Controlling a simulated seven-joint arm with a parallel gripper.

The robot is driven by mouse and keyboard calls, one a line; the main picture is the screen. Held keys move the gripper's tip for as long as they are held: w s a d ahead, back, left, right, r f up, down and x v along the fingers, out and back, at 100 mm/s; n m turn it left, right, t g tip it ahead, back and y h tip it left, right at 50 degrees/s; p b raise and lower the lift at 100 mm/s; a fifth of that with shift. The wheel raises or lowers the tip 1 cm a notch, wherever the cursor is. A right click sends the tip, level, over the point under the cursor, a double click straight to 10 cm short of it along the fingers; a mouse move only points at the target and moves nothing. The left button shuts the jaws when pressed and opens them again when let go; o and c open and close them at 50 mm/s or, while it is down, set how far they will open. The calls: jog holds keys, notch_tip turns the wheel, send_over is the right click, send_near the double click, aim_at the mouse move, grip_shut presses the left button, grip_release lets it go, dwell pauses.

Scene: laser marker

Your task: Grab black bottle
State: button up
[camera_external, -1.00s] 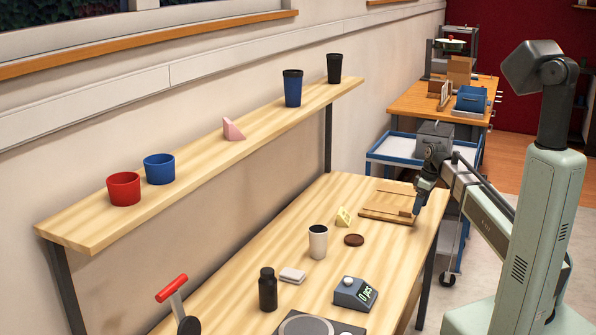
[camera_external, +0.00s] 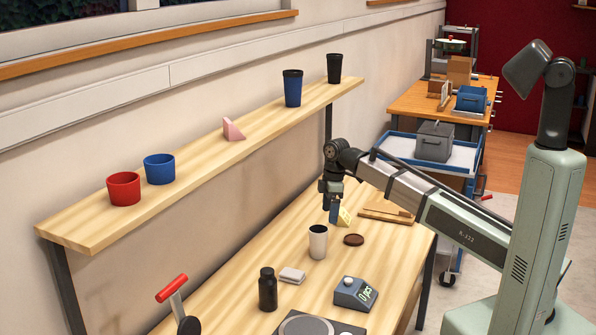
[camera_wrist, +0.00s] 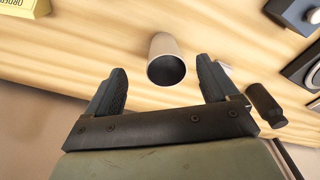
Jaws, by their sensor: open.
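The black bottle (camera_external: 268,289) stands upright on the wooden table, left of the scale in the external view. In the wrist view the black bottle (camera_wrist: 265,104) shows at the right, beyond the right finger. My gripper (camera_external: 333,203) is open and empty above the table, behind the white cup and apart from the bottle. In the wrist view my gripper (camera_wrist: 160,86) has its fingers wide apart, with the white cup (camera_wrist: 166,62) showing between and beyond them. The white cup (camera_external: 318,242) stands upright on the table.
A yellow sign (camera_external: 344,217) and brown disc (camera_external: 353,240) are near the cup. A white block (camera_external: 292,275) lies between cup and bottle. The shelf (camera_external: 80,226) runs above the table's wall side.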

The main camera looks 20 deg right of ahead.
jog(key=s+a+r+n, duration=0.2)
jog(key=s+a, duration=0.2)
jog(key=a, duration=0.4)
jog(key=s+a+r+n, duration=0.1)
jog(key=s+a, duration=0.4)
jog(key=a, duration=0.2)
notch_tip(320, 180, up, 2)
jog(key=r+n+h, duration=0.1)
jog(key=n, duration=0.3)
send_over(268, 280)
jog(key=w, duration=0.1)
jog(key=shift+d+f, duration=0.2)
jog(key=shift+f, duration=0.05)
notch_tip(268, 280, down, 6)
jog(key=shift+w+f, duration=0.1)
jog(key=shift+f, duration=0.05)
jog(key=shift+w+f, duration=0.2)
jog(key=shift+f, duration=1.45)
jog(key=shift+w+f, duration=0.15)
jog(key=shift+f, duration=1.5)
jog(key=c, duration=1.2)
